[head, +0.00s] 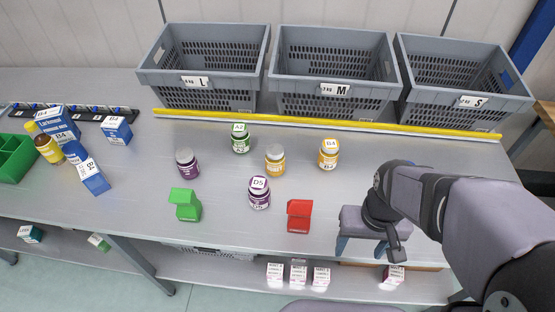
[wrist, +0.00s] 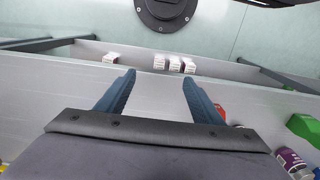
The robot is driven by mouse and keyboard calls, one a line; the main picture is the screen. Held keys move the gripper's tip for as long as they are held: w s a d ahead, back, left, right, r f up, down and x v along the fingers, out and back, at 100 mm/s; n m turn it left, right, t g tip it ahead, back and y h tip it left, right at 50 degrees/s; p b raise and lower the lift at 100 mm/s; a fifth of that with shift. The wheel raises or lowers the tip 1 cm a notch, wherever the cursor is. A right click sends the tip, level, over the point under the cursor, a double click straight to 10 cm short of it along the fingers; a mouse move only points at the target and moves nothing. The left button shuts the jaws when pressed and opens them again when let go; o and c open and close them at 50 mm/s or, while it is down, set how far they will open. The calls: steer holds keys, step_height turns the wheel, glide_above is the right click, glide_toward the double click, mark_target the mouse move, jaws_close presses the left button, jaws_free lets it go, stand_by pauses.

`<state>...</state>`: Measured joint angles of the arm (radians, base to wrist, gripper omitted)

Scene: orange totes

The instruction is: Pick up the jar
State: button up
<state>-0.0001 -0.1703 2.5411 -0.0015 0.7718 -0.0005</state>
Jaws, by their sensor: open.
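Several jars stand upright on the grey table. They are a green-labelled jar (head: 240,139), a purple jar (head: 187,163), a purple jar marked D5 (head: 259,193), a yellow jar (head: 275,160) and a yellow jar marked B4 (head: 328,154). The frames do not show which one the task means. My gripper (head: 361,250) is open and empty, right of all the jars by the table's front edge. In the wrist view its blue fingers (wrist: 158,82) are spread with no jar between them. A purple jar (wrist: 292,162) shows at that view's lower right.
A red block (head: 299,215) lies between the D5 jar and my gripper; a green block (head: 186,204) is further left. Blue-and-white boxes (head: 92,176) and a green bin (head: 14,158) are at left. Grey crates (head: 333,103) stand behind a yellow rail (head: 320,124). Small boxes (head: 298,272) sit below.

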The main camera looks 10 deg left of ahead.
step_height(320, 180, up, 5)
steer(key=m+t+h+b, duration=0.8)
steer(key=t+h+b, duration=0.1)
steer(key=b, duration=0.4)
glide_above(268, 154)
steer(key=s+a, duration=0.2)
steer(key=s, duration=0.1)
steer(key=shift+m+t, duration=0.3)
steer(key=shift+t, duration=0.2)
steer(key=shift+w+d+f+p, duration=0.55)
steer(key=shift+w+f, duration=0.1)
steer(key=shift+f, duration=0.4)
steer(key=shift+w+d+f+p, duration=0.45)
steer(key=shift+w+f, duration=0.25)
steer(key=shift+f, duration=0.3)
steer(key=shift+w+d+f+p, duration=0.45)
steer(key=shift+w+d+f, duration=0.2)
steer(key=shift+f, duration=0.4)
steer(key=shift+w+d+f, duration=0.3)
steer(key=shift+w+f, duration=0.05)
steer(key=shift+w, duration=0.05)
